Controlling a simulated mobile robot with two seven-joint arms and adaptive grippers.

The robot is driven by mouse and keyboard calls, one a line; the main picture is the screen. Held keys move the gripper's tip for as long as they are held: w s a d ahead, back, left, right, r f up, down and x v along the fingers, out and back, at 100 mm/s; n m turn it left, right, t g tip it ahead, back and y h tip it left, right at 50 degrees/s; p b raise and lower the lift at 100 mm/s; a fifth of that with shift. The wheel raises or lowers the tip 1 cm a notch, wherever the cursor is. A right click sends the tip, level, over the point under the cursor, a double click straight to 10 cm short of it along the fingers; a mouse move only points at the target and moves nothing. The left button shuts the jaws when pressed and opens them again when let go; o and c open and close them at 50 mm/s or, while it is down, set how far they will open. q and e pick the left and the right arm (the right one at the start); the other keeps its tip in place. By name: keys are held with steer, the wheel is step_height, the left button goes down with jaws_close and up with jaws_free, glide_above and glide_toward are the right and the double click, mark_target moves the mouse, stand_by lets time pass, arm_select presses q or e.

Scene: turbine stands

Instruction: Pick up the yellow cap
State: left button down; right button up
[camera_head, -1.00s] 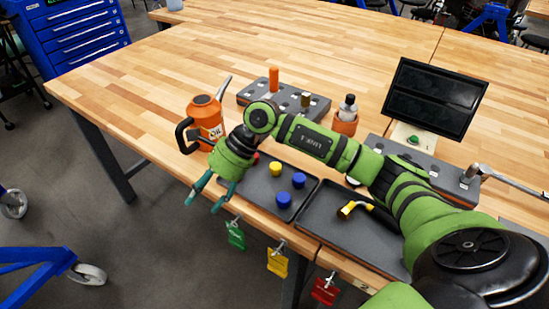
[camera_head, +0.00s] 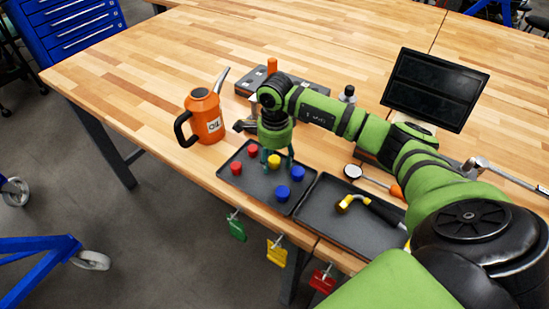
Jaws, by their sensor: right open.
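The yellow cap (camera_head: 274,161) stands on a dark tray (camera_head: 260,197) near the front edge of the wooden table. My right gripper (camera_head: 278,167) points down over the tray, its two teal fingers apart, with the yellow cap showing between them. I cannot tell whether the fingers touch it. Red caps (camera_head: 236,168) stand to the left of the yellow cap, and two blue caps (camera_head: 297,173) stand to its right and in front. My left gripper is not in view.
An orange oil can (camera_head: 205,117) stands left of the tray. A second tray (camera_head: 335,224) with a yellow-headed tool (camera_head: 345,203) lies to the right. A dark screen (camera_head: 435,90) stands behind my right arm. Green, yellow and red tags hang at the table's front edge. The table's left part is clear.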

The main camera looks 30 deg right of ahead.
mark_target(275, 158)
steer(key=c, duration=0.9)
steer(key=shift+r+b, duration=0.35)
steer(key=shift+r, duration=0.1)
step_height(275, 158, up, 2)
steer(key=shift+w+r+b, duration=0.1)
steer(key=shift+r+b, duration=0.15)
steer(key=shift+b, duration=0.45)
steer(key=s+d+r+b, duration=0.4)
steer(key=s+d+r, duration=0.3)
steer(key=d, duration=0.2)
steer(key=shift+s+r, duration=0.25)
steer(key=shift+r, duration=0.05)
